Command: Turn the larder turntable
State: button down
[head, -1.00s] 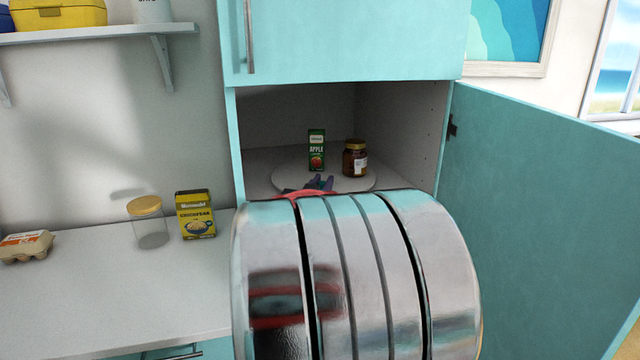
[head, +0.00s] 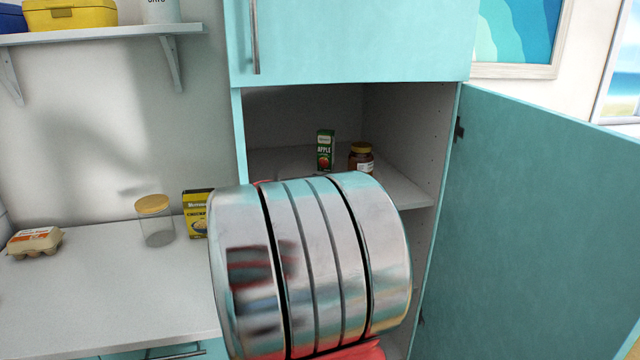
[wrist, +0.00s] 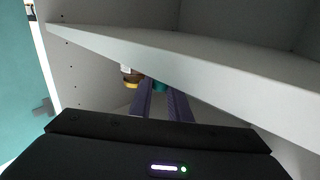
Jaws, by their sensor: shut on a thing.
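The round white turntable is hidden behind my arm in the head view now; the earlier frame shows it on the larder shelf (head: 410,190). A green apple carton (head: 325,152) and a brown jar with a yellow lid (head: 361,158) stand upright there. The wrist view is upside down. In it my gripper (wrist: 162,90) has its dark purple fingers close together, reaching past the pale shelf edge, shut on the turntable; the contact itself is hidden. The jar (wrist: 131,78) shows beside the fingertips, with a bit of teal, probably the carton, behind them.
The open teal larder door (head: 540,210) stands to the right. An upper cupboard (head: 350,40) hangs above the opening. On the left counter are a yellow chickpea box (head: 196,214), partly covered by my arm, a lidded glass jar (head: 156,222) and an egg carton (head: 35,242).

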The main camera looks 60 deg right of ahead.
dwell(0.4)
jog(key=c, duration=1.7)
grip_release()
jog(key=shift+o, duration=0.2)
jog(key=shift+a, duration=0.1)
jog(key=a, duration=0.6)
jog(key=shift+s+a, duration=0.25)
jog(key=shift+a, duration=0.05)
jog(key=shift+s+a, duration=0.1)
jog(key=shift+a, duration=0.5)
